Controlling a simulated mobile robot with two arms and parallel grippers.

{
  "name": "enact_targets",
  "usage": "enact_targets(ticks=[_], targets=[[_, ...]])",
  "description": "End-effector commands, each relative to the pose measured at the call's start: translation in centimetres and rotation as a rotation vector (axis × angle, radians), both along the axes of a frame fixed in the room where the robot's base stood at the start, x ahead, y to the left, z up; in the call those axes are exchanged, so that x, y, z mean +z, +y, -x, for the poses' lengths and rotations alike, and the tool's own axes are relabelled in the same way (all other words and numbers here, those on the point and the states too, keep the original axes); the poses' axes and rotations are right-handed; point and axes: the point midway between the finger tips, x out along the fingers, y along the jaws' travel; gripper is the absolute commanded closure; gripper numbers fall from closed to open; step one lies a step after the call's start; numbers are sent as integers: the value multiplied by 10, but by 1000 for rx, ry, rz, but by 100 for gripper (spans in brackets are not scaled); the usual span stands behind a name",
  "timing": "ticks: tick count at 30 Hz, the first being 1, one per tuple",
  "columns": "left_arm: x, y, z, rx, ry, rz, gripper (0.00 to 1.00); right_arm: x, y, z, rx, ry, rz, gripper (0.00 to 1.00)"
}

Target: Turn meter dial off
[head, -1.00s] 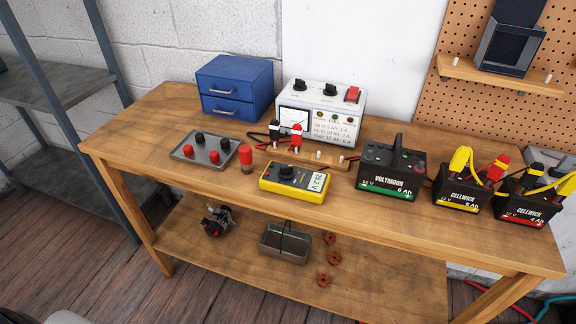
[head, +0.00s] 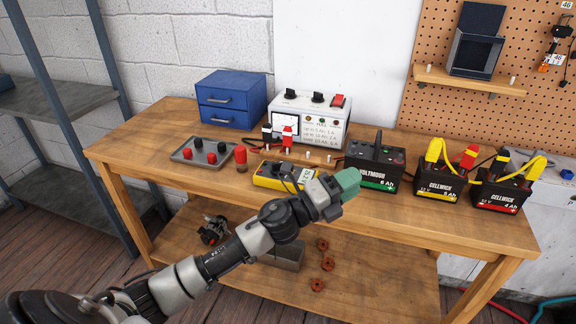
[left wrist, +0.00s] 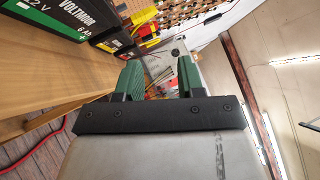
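The yellow multimeter (head: 268,181) lies on the workbench in the head view, near the front edge. Its dark dial (head: 286,168) shows on top; its setting is too small to read. My left arm crosses in front of the meter and hides part of its right end. My left gripper (head: 347,184) has green fingers and is in the air to the right of the meter, in front of the Voltmoor battery. In the left wrist view the green fingers of my left gripper (left wrist: 160,78) stand apart with nothing between them. My right gripper is not in view.
On the workbench (head: 130,135) are a blue drawer box (head: 230,100), a white charger (head: 320,120), a grey tray (head: 185,152) with red and black knobs, and a red cylinder (head: 241,158). The Voltmoor battery (head: 372,178) and two Cellwick batteries (head: 438,185) stand to the right.

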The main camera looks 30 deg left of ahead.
Motion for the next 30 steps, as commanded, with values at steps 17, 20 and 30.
enact_targets(ticks=[17, 20, 30], targets=[[31, 168, -34, -658, -144, -1594, 62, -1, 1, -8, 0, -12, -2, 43], [42, 211, -27, -714, -35, -1716, 62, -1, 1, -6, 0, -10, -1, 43], [37, 243, -19, -773, 79, -1799, 62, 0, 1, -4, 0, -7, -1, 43]])
